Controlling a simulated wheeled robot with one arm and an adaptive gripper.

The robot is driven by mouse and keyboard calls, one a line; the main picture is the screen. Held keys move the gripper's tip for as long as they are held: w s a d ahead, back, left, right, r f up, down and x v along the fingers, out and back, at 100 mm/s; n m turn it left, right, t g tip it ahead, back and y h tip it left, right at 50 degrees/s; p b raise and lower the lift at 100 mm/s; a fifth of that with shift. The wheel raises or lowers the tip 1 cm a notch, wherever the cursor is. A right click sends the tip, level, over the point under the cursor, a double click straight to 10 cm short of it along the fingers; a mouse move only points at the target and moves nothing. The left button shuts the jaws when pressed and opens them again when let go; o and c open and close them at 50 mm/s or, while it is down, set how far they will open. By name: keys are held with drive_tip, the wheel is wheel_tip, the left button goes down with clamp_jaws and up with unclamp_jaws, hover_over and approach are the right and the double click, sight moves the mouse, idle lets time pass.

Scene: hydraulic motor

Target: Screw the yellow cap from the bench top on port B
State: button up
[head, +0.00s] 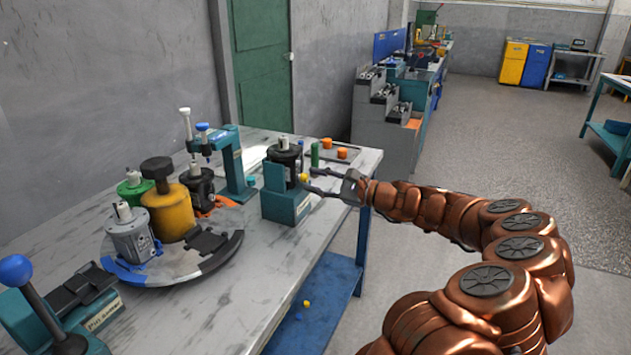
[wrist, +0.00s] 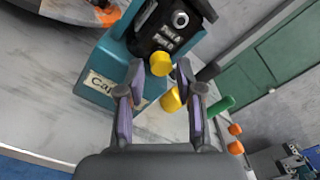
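A dark motor (head: 284,160) sits in a teal fixture (head: 278,204); both show in the wrist view, the motor's dark face (wrist: 165,25) bearing white lettering too small to read surely. A small yellow cap (wrist: 161,63) is at the motor's lower edge, between and beyond my fingertips. A second yellow piece (wrist: 171,100) lies lower, partly covered by my right finger. In the head view one yellow piece (head: 303,178) shows beside the fixture; I cannot tell which it is. My gripper (wrist: 160,72) is open, fingers apart on either side of the cap, with no clear contact.
A green cylinder (head: 315,153) and orange caps (head: 342,153) stand behind my gripper on the bench. A round turntable (head: 185,262) with several motors is at left. A yellow piece (head: 306,303) lies on the blue lower shelf (head: 330,290).

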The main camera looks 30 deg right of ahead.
drive_tip(key=v, duration=0.3)
drive_tip(key=shift+d, duration=0.2)
idle(0.3)
drive_tip(key=o, duration=0.6)
drive_tip(key=shift+c, duration=0.2)
drive_tip(key=v, duration=0.6)
drive_tip(key=shift+p, duration=0.3)
drive_tip(key=shift+d, duration=0.15)
